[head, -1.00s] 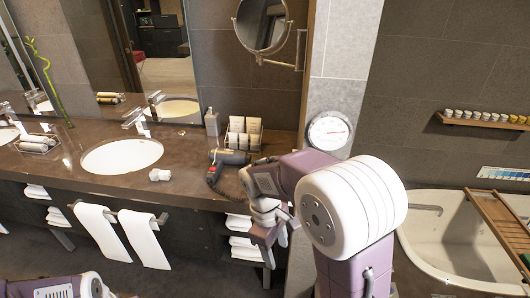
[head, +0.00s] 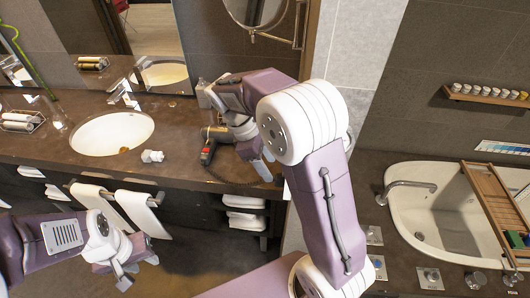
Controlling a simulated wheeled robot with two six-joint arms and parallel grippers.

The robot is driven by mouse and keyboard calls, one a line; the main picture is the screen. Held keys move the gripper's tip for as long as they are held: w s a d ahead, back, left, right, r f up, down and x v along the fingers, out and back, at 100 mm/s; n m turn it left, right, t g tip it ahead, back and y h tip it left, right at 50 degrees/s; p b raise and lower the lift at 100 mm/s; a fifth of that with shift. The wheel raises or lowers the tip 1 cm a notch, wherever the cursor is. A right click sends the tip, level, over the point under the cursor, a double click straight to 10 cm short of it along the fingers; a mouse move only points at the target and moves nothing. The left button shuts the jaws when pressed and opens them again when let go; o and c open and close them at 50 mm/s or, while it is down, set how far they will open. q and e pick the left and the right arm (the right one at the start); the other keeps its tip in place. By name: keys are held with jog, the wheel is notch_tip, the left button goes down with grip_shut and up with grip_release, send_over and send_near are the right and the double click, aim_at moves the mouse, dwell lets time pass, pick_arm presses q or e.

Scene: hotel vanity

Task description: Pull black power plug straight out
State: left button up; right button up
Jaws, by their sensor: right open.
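I cannot make out a black power plug in the head view. A dark hair dryer (head: 207,153) with a red detail lies on the brown vanity counter (head: 60,150), and its thin dark cord runs right towards my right gripper. My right gripper (head: 258,162) is open over the counter's right part, just right of the hair dryer. Its arm hides the counter behind it and the wall there. My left gripper (head: 136,270) hangs low in front of the counter, away from everything on it, with its fingers apart and empty.
A white sink (head: 112,132) and a small white object (head: 152,156) are on the counter to the left. White towels (head: 138,212) hang at its front edge. A bathtub (head: 425,210) with a wooden rack (head: 495,205) is at right.

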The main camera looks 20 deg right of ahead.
aim_at(277, 176)
jog(key=d+f, duration=0.1)
jog(key=f, duration=0.1)
jog(key=d+f, duration=0.1)
jog(key=f, duration=0.1)
jog(key=d+f, duration=0.1)
jog(key=f, duration=0.1)
jog(key=shift+w+d+f, duration=0.1)
jog(key=shift+w+f, duration=0.05)
jog(key=shift+f, duration=0.35)
jog(key=shift+s+a+r, duration=0.1)
jog(key=shift+s+a, duration=0.15)
jog(key=shift+s, duration=0.35)
jog(key=shift+w+d, duration=0.15)
jog(key=shift+w, duration=0.15)
grip_shut()
jog(key=c, duration=0.8)
grip_release()
jog(key=shift+s, duration=0.1)
grip_shut()
pick_arm(q)
jog(key=shift+w+d+r, duration=0.1)
jog(key=shift+w+d, duration=0.2)
jog(key=shift+w, duration=0.25)
jog(key=shift+r+p, duration=0.1)
jog(key=shift+p, duration=0.2)
